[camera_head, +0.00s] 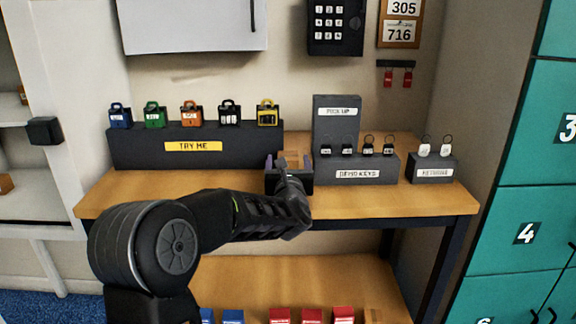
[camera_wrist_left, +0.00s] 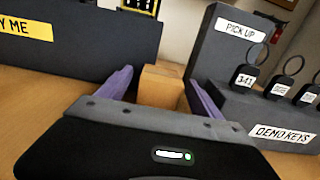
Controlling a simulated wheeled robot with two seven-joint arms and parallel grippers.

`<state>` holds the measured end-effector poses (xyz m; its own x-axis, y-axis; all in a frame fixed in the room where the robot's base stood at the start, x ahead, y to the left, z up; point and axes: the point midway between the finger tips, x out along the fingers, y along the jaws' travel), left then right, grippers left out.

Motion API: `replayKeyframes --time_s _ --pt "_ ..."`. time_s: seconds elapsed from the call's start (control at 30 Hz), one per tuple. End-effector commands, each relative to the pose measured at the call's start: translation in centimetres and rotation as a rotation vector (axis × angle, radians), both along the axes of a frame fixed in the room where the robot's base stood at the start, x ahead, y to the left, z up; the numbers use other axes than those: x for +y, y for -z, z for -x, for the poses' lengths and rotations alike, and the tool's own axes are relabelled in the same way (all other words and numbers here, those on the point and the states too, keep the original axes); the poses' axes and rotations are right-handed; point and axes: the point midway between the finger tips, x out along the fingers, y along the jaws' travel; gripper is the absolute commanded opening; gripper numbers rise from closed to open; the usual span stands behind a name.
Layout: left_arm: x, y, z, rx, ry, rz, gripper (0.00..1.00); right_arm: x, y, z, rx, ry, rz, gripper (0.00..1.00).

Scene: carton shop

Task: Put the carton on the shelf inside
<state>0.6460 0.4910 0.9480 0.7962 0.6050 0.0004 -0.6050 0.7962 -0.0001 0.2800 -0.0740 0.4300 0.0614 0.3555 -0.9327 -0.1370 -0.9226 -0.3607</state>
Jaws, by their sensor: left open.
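A small brown carton (camera_head: 292,157) stands on the wooden tabletop, between the TRY ME stand and the PICK UP block. It also shows in the left wrist view (camera_wrist_left: 161,86), between the two purple fingers. My left gripper (camera_head: 288,163) is open, with one finger on each side of the carton. I cannot tell whether either finger touches it. The carton's lower part is hidden in the wrist view by the gripper body. A white shelf unit (camera_head: 45,120) stands at the far left, with small brown objects on its boards. My right gripper is not in view.
The TRY ME stand (camera_head: 125,150) holds several coloured padlocks. The PICK UP block (camera_head: 336,125) and DEMO KEYS block (camera_head: 357,173) stand close right of my gripper. The tabletop (camera_head: 140,190) is clear at the front left. Teal lockers (camera_head: 520,140) stand at the right.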

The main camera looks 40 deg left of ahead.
Motion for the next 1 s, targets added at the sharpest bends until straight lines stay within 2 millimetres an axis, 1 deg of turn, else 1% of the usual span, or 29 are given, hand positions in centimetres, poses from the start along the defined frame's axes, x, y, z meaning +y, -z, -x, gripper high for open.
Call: replayKeyframes --time_s 0.43,1.0 --pt "-0.03 0.01 0.03 0.0 0.0 0.0 0.75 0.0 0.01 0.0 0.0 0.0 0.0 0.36" --pt "-0.04 0.01 0.03 0.0 0.0 0.0 0.28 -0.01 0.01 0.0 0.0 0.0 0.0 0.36"
